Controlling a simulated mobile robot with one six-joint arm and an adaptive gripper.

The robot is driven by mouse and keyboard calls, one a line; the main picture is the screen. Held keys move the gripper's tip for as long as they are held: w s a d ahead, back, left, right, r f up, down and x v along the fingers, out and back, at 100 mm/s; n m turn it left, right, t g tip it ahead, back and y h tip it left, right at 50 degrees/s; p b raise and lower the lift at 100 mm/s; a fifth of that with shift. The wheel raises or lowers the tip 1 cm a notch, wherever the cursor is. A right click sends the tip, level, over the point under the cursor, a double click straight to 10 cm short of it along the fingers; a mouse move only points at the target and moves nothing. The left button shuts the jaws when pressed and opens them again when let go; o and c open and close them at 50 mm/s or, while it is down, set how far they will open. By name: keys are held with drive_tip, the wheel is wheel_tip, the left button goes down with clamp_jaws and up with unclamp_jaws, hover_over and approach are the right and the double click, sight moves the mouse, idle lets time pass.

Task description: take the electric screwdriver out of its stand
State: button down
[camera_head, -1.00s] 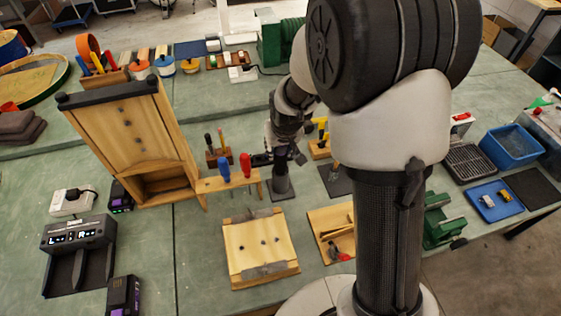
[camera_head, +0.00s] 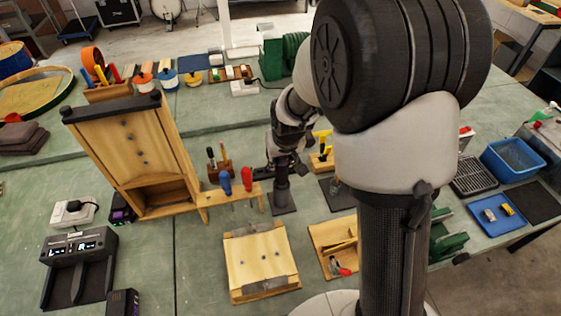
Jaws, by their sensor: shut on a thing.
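A dark stand (camera_head: 283,201) with a square base and short upright post stands on the green bench, right of the small wooden rack. My gripper (camera_head: 281,173) is directly above the post, pointing down, with its jaws shut on the electric screwdriver. The screwdriver is dark and hard to separate from my gripper and the stand. Its outline is mostly hidden, and I cannot tell whether it is still seated in the post.
A wooden rack (camera_head: 234,196) with blue and red handles is close on the left. A wooden block (camera_head: 220,174) holds thin tools behind it. A wooden board (camera_head: 260,262) lies in front. My arm covers the right side.

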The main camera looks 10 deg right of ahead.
wheel_tip(320, 180, up, 19)
drive_tip(key=p, duration=0.4)
drive_tip(key=shift+f, duration=0.2)
